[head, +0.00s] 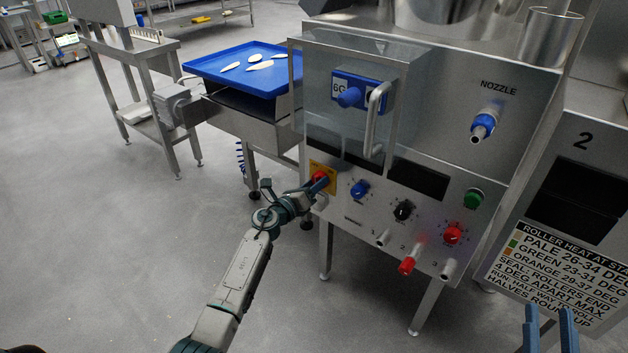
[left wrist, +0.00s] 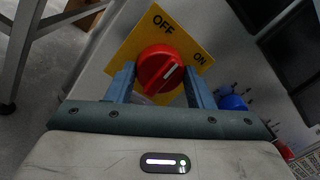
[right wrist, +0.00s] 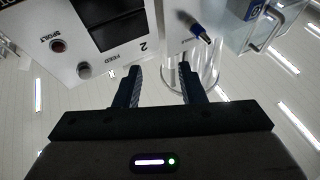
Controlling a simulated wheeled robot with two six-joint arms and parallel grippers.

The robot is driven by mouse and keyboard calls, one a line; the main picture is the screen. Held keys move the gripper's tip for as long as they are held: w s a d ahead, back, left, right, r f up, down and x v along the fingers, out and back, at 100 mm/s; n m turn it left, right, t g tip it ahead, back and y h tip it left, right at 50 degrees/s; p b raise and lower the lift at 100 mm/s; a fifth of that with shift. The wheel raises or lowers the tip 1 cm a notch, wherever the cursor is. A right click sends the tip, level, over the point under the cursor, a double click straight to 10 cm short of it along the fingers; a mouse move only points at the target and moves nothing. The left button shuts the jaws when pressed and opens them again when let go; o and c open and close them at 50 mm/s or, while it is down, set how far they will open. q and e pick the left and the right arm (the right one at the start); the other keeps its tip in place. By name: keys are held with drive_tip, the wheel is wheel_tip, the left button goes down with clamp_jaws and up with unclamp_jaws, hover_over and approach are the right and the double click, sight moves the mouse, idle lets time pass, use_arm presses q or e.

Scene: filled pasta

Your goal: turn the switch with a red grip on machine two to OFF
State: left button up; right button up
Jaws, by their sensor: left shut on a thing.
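The switch with a red grip (head: 319,176) sits on a yellow plate at the lower left of the steel machine's front panel. In the left wrist view the red grip (left wrist: 160,68) is close up, with OFF above it and ON to its right on the yellow plate (left wrist: 128,52). The white mark on the grip slants up and right, toward the ON side. My left gripper (head: 318,184) is shut on the red grip, one finger on each side. My right gripper (head: 548,315) is open and empty, at the lower right, away from the switch.
A blue knob (head: 359,189), a black knob (head: 403,210), a red dial (head: 453,233) and a green button (head: 473,198) share the panel. A red-capped lever (head: 408,265) sticks out below. A cabinet marked 2 (head: 582,140) stands right. A blue tray (head: 215,66) lies behind left.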

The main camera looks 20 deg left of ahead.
use_arm(q)
drive_tip(key=shift+n+y+p, duration=0.3)
drive_tip(key=shift+n+p, duration=2.45)
drive_tip(key=shift+n, duration=1.75)
use_arm(e)
drive_tip(key=s+f+g, duration=0.4)
drive_tip(key=f+g, duration=0.3)
drive_tip(key=f, duration=0.2)
drive_tip(key=s+f+g, duration=0.5)
drive_tip(key=f+g, duration=0.2)
drive_tip(key=f, duration=0.2)
drive_tip(key=shift+s+a+g, duration=0.2)
drive_tip(key=shift+a+g, duration=0.2)
drive_tip(key=shift+a, duration=0.05)
use_arm(q)
drive_tip(key=o, duration=0.9)
drive_tip(key=shift+o, duration=0.3)
